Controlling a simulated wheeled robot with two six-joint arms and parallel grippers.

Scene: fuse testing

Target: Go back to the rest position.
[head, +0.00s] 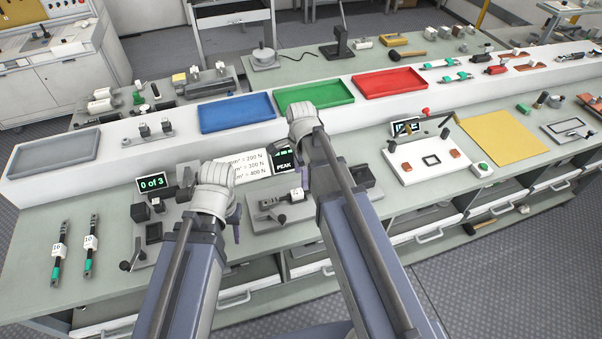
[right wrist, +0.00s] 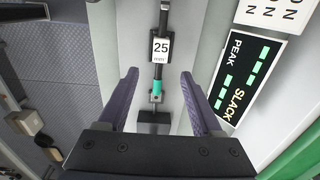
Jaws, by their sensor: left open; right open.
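My left gripper (head: 236,218) is at the left of the test area, above the bench near the "0 of 3" display (head: 152,182). Its fingers are mostly hidden by the wrist; nothing shows held in it. My right gripper (right wrist: 160,78) is open above the pull tester (head: 280,212). In the right wrist view a black cable piece with a white "25 mm" label (right wrist: 161,49) and a green sleeve (right wrist: 157,88) lies in view between the spread fingers, with clear gaps on both sides. The cable sits in the tester, and its label also shows in the head view (head: 297,194).
Two cables labelled "10" (head: 60,250) (head: 89,243) lie at the bench's left. Grey (head: 55,153), blue (head: 237,112), green (head: 313,93) and red (head: 390,82) trays stand on the raised shelf. The PEAK/SLACK display (head: 284,161) stands behind my right gripper. A white panel (head: 435,160) lies right.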

